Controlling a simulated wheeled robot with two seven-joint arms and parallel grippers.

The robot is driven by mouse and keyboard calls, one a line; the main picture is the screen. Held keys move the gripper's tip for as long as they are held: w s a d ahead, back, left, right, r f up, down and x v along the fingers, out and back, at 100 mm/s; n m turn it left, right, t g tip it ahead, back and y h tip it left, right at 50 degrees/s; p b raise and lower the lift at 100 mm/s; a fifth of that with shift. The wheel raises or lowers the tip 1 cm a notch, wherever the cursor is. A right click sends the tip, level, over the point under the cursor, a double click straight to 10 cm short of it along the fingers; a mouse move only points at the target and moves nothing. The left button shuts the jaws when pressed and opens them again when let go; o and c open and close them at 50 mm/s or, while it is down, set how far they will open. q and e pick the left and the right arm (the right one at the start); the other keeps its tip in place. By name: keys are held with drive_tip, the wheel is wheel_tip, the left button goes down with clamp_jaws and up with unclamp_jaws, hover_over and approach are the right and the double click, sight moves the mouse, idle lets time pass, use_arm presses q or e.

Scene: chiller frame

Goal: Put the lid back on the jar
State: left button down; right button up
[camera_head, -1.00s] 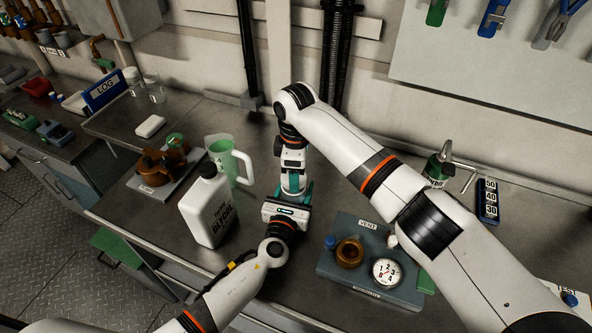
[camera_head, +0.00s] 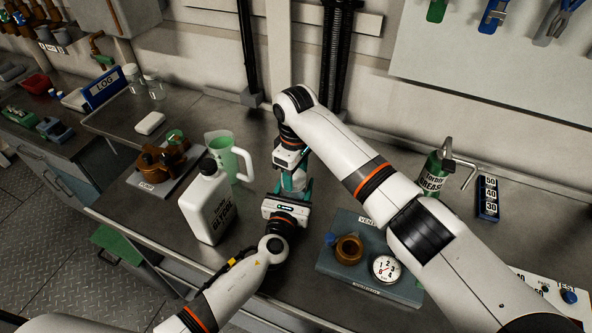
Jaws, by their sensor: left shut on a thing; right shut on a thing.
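My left gripper (camera_head: 288,198) comes up from the lower left, and my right gripper (camera_head: 295,183) comes down from above. They meet over the middle of the bench, with teal fingers close together. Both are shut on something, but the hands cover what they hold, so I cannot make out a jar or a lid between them. Two small clear glass vessels with pale tops, one at the left (camera_head: 132,78) and one at the right (camera_head: 155,88), stand at the back left, away from both grippers. I cannot tell whether either is the task's jar.
A white glycol jug (camera_head: 208,210) and a green-tinted pitcher (camera_head: 228,158) stand just left of my grippers. A grey vent block (camera_head: 338,268) with a brass ring and gauge (camera_head: 386,269) lies right. A green grease can (camera_head: 433,178) stands farther right. Bare bench lies behind the pitcher.

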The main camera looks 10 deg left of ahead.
drive_tip(key=m, duration=0.4)
drive_tip(key=shift+s+a, duration=0.15)
drive_tip(key=m, duration=0.4)
drive_tip(key=o, duration=0.9)
drive_tip(key=shift+r, duration=0.15)
drive_tip(key=shift+r, duration=2.15)
drive_tip(key=shift+c, duration=0.2)
